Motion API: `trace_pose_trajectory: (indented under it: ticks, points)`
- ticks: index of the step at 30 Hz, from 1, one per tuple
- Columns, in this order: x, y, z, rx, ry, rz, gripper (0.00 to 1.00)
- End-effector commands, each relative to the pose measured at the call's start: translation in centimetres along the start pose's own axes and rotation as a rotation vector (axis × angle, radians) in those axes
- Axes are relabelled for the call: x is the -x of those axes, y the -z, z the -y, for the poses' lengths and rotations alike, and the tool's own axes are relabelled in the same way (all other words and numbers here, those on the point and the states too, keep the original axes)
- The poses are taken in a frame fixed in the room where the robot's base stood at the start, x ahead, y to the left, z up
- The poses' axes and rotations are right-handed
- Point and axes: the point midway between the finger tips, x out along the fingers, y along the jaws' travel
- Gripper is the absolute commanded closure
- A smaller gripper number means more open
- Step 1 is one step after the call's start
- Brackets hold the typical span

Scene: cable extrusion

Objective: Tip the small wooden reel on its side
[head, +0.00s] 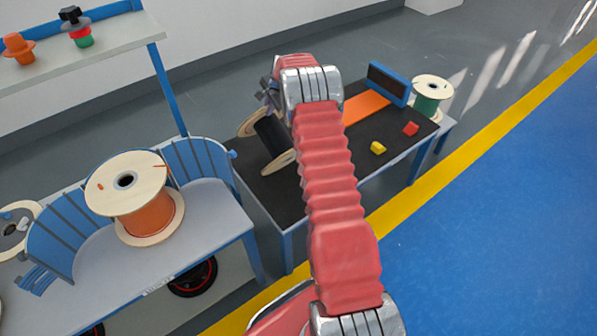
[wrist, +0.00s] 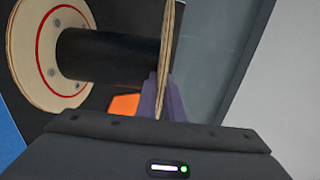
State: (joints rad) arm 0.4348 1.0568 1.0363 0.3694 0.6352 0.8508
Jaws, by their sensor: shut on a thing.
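The small wooden reel (head: 270,136) has pale wooden flanges and a black wound core. It is over the dark table top (head: 290,205), its axis slanting in the head view; whether both flanges touch the table is unclear. In the wrist view the reel (wrist: 105,52) shows one flange face with a red ring at left and the other flange edge-on. My gripper (wrist: 165,100) is shut on the rim of that edge-on flange. In the head view my gripper (head: 267,92) is above the reel, partly hidden by my arm.
A yellow block (head: 378,147), a red block (head: 411,129) and an orange strip (head: 366,106) lie on the same table. A blue-framed panel (head: 388,83) and a green reel (head: 432,97) stand farther right. A large orange reel (head: 146,212) stands on the left bench.

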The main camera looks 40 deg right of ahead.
Motion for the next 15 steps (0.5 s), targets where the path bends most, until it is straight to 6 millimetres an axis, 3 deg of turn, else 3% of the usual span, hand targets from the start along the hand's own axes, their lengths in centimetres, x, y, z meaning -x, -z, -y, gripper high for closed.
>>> trace_pose_trajectory:
  ticks: [15]
  points:
    - [-1.8, 0.0, 1.8, -0.001, -0.077, 0.0, 1.0]
